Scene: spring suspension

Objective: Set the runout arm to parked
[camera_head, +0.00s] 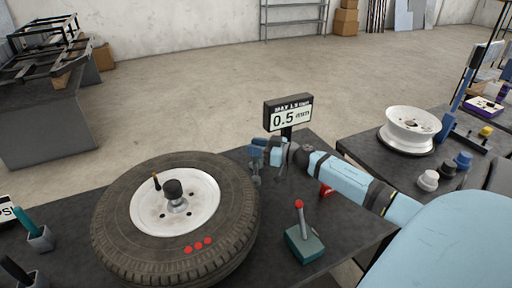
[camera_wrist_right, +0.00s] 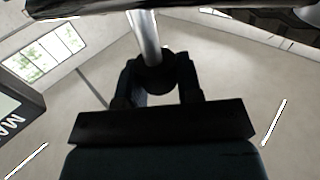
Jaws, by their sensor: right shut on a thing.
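My right arm comes in from the right, and its gripper (camera_head: 258,158) is over the dark table just right of the tyre. In the right wrist view my right gripper (camera_wrist_right: 157,75) is shut on a dark round knob (camera_wrist_right: 156,78) at the end of a silver rod (camera_wrist_right: 146,36). I take this to be the runout arm; in the head view the gripper hides most of it. A readout sign (camera_head: 289,116) on a post behind the gripper shows 0.5 mm. The tyre (camera_head: 120,222) lies flat with a white rim (camera_head: 203,197). My left gripper is out of view.
A green box (camera_head: 304,246) with a red-knobbed lever (camera_head: 299,205) stands in front of my right arm. Cups with tools (camera_head: 40,240) stand at the lower left. A side table at right holds a white wheel rim (camera_head: 408,130) and small parts.

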